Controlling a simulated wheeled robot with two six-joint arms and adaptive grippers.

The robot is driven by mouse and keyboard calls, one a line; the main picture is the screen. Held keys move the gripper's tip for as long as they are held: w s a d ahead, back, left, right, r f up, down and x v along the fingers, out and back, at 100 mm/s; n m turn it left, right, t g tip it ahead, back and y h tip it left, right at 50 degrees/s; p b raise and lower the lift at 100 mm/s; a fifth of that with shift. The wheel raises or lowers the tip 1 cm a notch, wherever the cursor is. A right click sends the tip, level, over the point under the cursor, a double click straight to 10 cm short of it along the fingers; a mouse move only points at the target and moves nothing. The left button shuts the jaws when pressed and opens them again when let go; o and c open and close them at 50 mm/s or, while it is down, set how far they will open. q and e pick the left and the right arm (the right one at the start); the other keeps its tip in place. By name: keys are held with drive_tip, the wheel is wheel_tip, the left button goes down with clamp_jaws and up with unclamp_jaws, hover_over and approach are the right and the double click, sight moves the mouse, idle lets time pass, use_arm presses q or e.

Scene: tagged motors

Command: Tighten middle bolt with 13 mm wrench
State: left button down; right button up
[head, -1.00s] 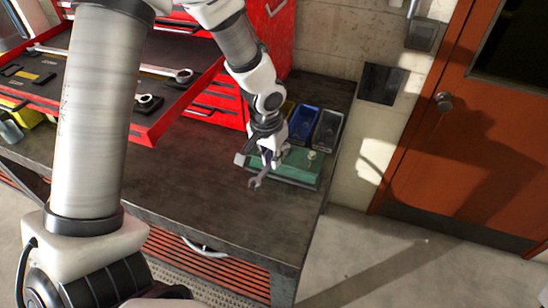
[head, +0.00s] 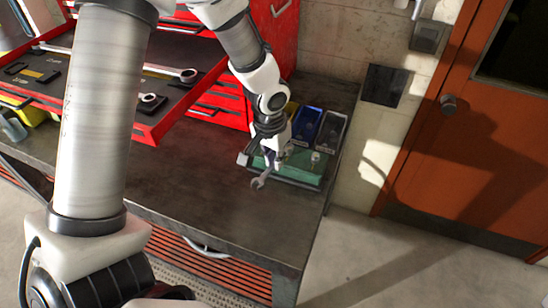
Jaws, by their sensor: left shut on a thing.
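My left gripper (head: 272,156) is at the near left part of a green plate (head: 308,179) on the bench's right end. It is shut on a grey wrench (head: 262,180), whose open jaw points down and left, toward the bench top. A light bolt-like post (head: 315,157) stands on the plate right of the gripper, and another small light post (head: 289,148) shows close beside it. The gripper and wrist hide part of the plate, and I cannot tell where the wrench's other end meets it. My right gripper is not in view.
Blue (head: 306,125) and grey (head: 329,132) bins stand behind the plate. A red tool chest (head: 215,105) has an open drawer holding a long wrench (head: 187,75) and a shorter one (head: 150,101). The bench top (head: 205,185) is clear in the middle.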

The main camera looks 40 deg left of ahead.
use_arm(q)
drive_tip(key=shift+r, duration=0.1)
idle(0.3)
drive_tip(key=shift+d+f, duration=0.1)
drive_tip(key=shift+f, duration=0.1)
drive_tip(key=shift+d+n+b, duration=0.1)
drive_tip(key=shift+n+b, duration=0.2)
drive_tip(key=shift+s+f, duration=0.1)
drive_tip(key=shift+f, duration=0.05)
drive_tip(key=shift+f, duration=0.15)
idle(0.3)
drive_tip(key=shift+a+r, duration=0.2)
drive_tip(key=shift+r, duration=0.05)
idle(0.3)
drive_tip(key=shift+f, duration=0.1)
